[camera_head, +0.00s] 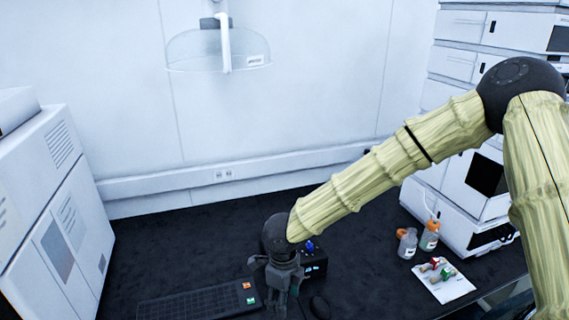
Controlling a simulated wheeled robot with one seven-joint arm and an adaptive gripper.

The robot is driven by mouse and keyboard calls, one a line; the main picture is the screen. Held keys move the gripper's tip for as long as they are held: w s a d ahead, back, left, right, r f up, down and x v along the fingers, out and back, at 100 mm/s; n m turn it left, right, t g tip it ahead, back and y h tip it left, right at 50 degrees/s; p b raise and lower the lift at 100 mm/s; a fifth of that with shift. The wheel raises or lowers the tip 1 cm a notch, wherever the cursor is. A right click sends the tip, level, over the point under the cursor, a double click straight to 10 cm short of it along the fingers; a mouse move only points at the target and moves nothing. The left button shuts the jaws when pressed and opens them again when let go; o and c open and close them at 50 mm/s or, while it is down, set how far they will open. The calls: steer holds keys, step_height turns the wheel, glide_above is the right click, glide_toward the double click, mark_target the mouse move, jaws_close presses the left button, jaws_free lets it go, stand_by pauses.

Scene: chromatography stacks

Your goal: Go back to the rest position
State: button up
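My arm comes in from the right side of the picture and reaches left and down over the dark bench. My gripper (278,297) points down near the bottom middle of the view, over the bench between the keyboard and a black box. Its fingertips are small and dark against the dark bench, and I cannot tell whether they are apart. I see no object clearly held in it.
A black keyboard (195,304) lies left of my gripper. A small black box (316,268) stands behind it. Bottles (429,238) and a white tray (455,287) with vials lie right. White instrument stacks (62,215) flank the dark bench (160,245); a clear hood (195,52) hangs above.

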steer(key=s+d+f+n+t+h+b, duration=0.1)
steer(key=s+d+f+n+b, duration=0.15)
steer(key=d+f+n, duration=0.4)
steer(key=s+d+f+n+b, duration=0.1)
steer(key=s+d+f, duration=0.25)
steer(key=f, duration=0.55)
steer(key=s+d+f+n+t+h+b, duration=0.1)
steer(key=s+d+f+n, duration=0.25)
steer(key=f, duration=0.45)
steer(key=s+d+f+n+b, duration=0.1)
steer(key=s+d+f+n, duration=0.2)
steer(key=s, duration=0.3)
steer(key=s+d+f+n+g+y+b, duration=0.1)
steer(key=s+d+f+n+b, duration=0.1)
steer(key=s, duration=0.5)
steer(key=s+d+f+n+y+b, duration=0.1)
steer(key=s+d+f+n, duration=0.3)
steer(key=s+f+n, duration=0.1)
steer(key=shift+s+f+n+g+b, duration=0.25)
steer(key=shift+s+n+g+b, duration=0.15)
steer(key=shift+s+n, duration=0.5)
steer(key=shift+s+d, duration=0.2)
steer(key=shift+s, duration=0.25)
steer(key=c, duration=0.5)
steer(key=shift+a, duration=0.1)
